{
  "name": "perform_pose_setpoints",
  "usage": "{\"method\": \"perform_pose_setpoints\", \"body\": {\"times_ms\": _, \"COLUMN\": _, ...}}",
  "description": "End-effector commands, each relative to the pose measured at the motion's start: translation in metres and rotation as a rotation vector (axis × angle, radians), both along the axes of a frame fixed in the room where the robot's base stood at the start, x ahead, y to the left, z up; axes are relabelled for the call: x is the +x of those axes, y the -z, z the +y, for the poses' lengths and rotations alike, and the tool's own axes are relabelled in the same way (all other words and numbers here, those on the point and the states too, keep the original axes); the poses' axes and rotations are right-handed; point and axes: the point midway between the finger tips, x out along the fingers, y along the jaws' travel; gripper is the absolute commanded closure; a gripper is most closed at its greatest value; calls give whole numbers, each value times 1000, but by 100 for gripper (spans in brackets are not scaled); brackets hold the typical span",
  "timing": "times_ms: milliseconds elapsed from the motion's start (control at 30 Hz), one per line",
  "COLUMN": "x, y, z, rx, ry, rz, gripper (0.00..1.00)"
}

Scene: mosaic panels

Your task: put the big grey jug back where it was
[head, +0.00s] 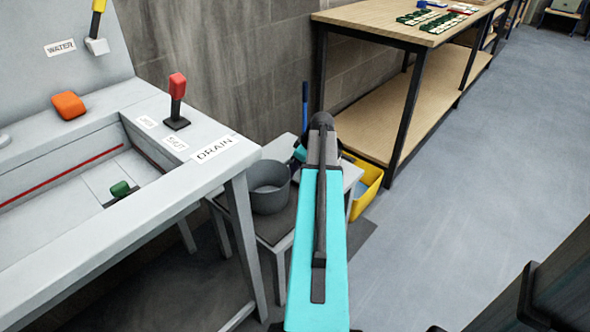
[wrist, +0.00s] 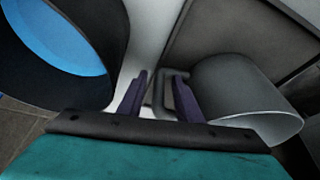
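The big grey jug (head: 268,190), a wide open-topped cylinder, stands upright on a low grey table (head: 281,233) in the head view. In the wrist view a grey jug (wrist: 235,88), which looks like the same one, fills the right side. Its grey loop handle (wrist: 158,93) points toward my gripper (wrist: 162,78). My two purple fingers are apart, one on each side of the handle's outer bar, with gaps beside it. In the head view my teal arm reaches to the table's right end and hides the fingers and handle.
In the wrist view a large dark round vessel (wrist: 95,45) with a blue inside is close at left. A grey sink bench (head: 225,172) with levers stands left of the low table. A yellow bin (head: 366,186) and wooden shelving (head: 395,128) are at right. Open floor lies farther right.

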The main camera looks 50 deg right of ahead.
Motion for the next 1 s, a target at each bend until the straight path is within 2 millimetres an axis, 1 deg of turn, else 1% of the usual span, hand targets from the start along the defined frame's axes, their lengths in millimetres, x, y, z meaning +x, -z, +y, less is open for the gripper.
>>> {"method": "perform_pose_setpoints", "body": {"times_ms": 167, "x": -3, "y": -10, "z": -1, "rx": -1, "ry": 0, "rz": 0, "gripper": 68}}
{"method": "perform_pose_setpoints", "body": {"times_ms": 267, "x": -7, "y": -21, "z": -1, "rx": -1, "ry": 0, "rz": -1, "gripper": 68}}
{"method": "perform_pose_setpoints", "body": {"times_ms": 700, "x": -34, "y": -84, "z": -5, "rx": -2, "ry": 0, "rz": -1, "gripper": 68}}
{"method": "perform_pose_setpoints", "body": {"times_ms": 900, "x": -43, "y": -104, "z": -7, "rx": -1, "ry": -1, "rz": -1, "gripper": 68}}
{"method": "perform_pose_setpoints", "body": {"times_ms": 1000, "x": -45, "y": -109, "z": -7, "rx": 0, "ry": -1, "rz": 0, "gripper": 68}}
